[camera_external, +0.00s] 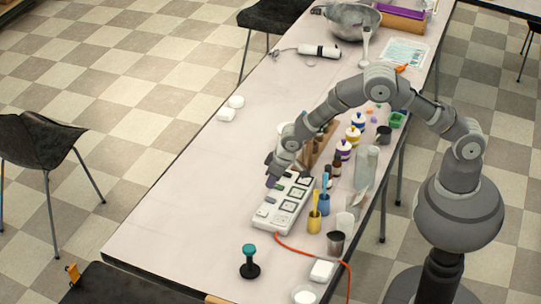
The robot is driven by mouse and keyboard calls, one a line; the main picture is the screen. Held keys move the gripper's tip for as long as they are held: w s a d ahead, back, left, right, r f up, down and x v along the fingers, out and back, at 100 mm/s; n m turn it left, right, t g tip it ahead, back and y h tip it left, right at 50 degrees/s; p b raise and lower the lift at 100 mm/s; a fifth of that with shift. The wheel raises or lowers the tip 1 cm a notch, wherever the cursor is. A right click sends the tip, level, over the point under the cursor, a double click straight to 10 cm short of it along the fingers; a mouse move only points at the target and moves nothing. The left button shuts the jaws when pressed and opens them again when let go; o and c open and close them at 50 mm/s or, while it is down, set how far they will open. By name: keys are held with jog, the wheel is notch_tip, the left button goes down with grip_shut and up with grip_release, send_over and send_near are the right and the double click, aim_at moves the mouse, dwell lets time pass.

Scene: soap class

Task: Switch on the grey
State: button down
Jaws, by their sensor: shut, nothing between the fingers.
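A long white power strip (263,224) lies on the table, with several dark-framed sockets or switches along its top. An orange cable (310,255) runs from its near end. My gripper (271,183) points down at the far left part of the strip. It is shut and holds nothing. Its tips are very close to the strip, but I cannot tell whether they touch it. The switches are too small to tell which is grey or whether any is on.
A yellow cup (314,224), a blue cup (324,207) and a dark cup (336,243) stand right of the strip. Several bottles stand farther back. A teal-topped stamp (249,264) stands in front. White blocks (226,114) lie far left. The table's left side is mostly clear.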

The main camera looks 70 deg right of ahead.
aim_at(269, 199)
jog(key=shift+s+b+x, duration=0.2)
jog(key=shift+b+x, duration=0.25)
jog(key=shift+x, duration=0.9)
jog(key=shift+s+b+x, duration=0.15)
jog(key=shift+b+x, duration=0.25)
jog(key=shift+x, duration=0.9)
jog(key=shift+f, duration=0.15)
jog(key=shift+f, duration=0.2)
jog(key=shift+s, duration=0.1)
jog(key=shift+s, duration=0.75)
jog(key=shift+r, duration=0.1)
